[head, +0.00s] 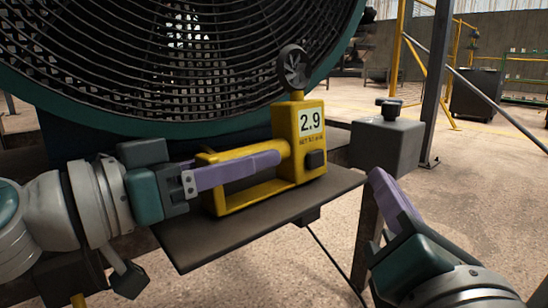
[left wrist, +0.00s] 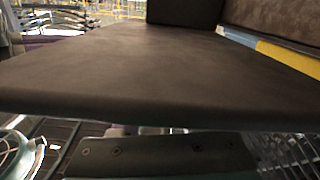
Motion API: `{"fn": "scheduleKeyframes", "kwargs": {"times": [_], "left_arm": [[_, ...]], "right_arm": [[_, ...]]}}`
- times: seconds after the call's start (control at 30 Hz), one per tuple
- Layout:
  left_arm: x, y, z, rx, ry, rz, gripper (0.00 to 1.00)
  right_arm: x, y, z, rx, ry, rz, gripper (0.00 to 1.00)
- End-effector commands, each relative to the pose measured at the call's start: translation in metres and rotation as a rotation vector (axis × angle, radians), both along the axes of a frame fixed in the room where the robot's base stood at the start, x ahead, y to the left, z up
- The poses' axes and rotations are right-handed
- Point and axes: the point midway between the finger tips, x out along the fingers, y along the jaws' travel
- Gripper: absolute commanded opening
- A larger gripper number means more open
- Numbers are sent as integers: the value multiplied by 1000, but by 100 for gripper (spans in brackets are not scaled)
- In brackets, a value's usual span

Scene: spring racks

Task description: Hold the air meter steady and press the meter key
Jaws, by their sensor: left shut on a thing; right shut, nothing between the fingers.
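The yellow air meter (head: 298,172) stands on a dark shelf (head: 240,238) in front of a large fan. It has a small dark vane wheel on top and a display reading 2.9. The meter key (head: 316,159) is a dark square button low on its front face. My left gripper (head: 266,161) is shut on the meter's upper handle bar from the left. My right gripper (head: 379,177) is shut and empty, to the right of the meter and below its key, apart from both. The left wrist view shows mostly a dark flat surface; the fingertips are not clear there.
The big fan (head: 190,60) with its dark grille fills the upper left behind the meter. A grey box (head: 386,146) with a dark knob stands just right of the meter. A dark post (head: 432,90) rises behind it. Open floor lies at the right.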

Motion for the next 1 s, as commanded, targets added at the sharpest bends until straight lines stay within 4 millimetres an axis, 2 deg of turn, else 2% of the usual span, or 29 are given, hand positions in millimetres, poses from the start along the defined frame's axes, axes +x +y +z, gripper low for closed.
{"fn": "scheduleKeyframes", "kwargs": {"times": [0.3,0.33,0.63,0.87,1.0], "left_arm": [[-1,0,-2,1,4,-2,0],[-1,0,-2,1,4,-2,45],[0,0,-1,1,2,0,78],[0,0,0,1,1,0,78],[-6,7,-1,0,2,2,78]], "right_arm": [[0,0,0,0,0,0,0],[0,0,0,0,0,0,0],[0,0,0,0,0,0,0],[0,0,0,0,0,0,0],[0,0,0,0,0,0,0]]}}
